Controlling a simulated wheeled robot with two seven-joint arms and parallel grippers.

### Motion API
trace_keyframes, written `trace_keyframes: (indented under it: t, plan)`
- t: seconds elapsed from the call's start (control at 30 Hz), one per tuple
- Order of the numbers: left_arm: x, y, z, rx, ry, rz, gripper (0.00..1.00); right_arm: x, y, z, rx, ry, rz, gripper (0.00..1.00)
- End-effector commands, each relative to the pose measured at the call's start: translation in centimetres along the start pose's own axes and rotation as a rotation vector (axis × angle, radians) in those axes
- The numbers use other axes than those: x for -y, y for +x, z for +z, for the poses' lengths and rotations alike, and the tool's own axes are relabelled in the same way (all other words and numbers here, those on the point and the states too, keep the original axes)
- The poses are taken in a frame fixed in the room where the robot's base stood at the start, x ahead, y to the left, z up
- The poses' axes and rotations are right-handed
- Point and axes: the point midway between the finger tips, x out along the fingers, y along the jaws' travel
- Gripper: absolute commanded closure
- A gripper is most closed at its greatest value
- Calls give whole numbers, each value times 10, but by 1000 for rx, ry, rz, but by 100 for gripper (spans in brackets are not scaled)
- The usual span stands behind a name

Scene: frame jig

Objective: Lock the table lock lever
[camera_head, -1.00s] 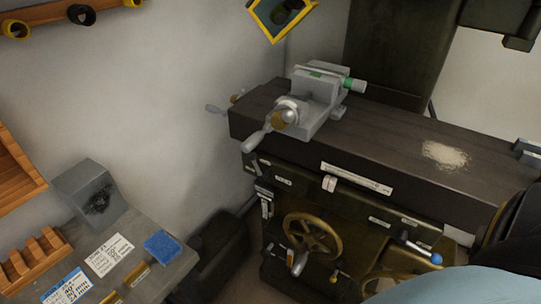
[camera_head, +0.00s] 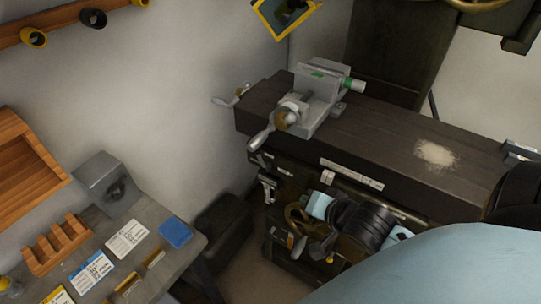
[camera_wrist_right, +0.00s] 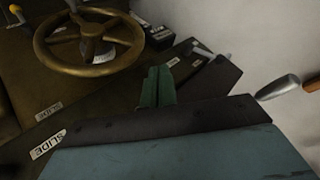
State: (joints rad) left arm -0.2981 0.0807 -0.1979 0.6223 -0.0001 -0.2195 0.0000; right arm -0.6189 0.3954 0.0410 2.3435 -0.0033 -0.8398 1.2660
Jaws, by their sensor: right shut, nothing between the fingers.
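My right gripper (camera_head: 312,222) is in front of the machine's front panel, overlapping the brass handwheel. In the right wrist view its dark green fingers (camera_wrist_right: 157,86) are together with nothing between them. A small grey lever (camera_head: 268,185) hangs on the front below the table's left end, left of the gripper and apart from it. A small clamp block (camera_head: 327,177) sits at the table's front edge; I cannot tell which part is the table lock lever. My left gripper is not in view.
The dark machine table (camera_head: 385,150) carries a grey vise (camera_head: 315,95) and a pile of chips (camera_head: 437,154). The brass handwheel (camera_wrist_right: 90,42) shows clearly in the right wrist view.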

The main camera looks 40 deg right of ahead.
Motion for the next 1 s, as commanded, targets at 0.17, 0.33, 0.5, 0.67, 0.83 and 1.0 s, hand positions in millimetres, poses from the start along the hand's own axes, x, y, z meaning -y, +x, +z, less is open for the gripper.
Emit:
trace_keyframes:
  t: [0.17,0.33,0.5,0.67,0.83,1.0]
  plan:
    - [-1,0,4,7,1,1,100,12,4,-36,-62,274,-162,100]
    - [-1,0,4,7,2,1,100,24,2,-58,-58,476,-296,100]
    - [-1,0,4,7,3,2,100,30,2,-66,-44,560,-350,100]
    - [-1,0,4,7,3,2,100,36,14,-69,-42,569,-358,100]
    - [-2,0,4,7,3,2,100,44,38,-73,-43,567,-358,100]
    - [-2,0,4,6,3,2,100,53,65,-77,-44,566,-357,100]
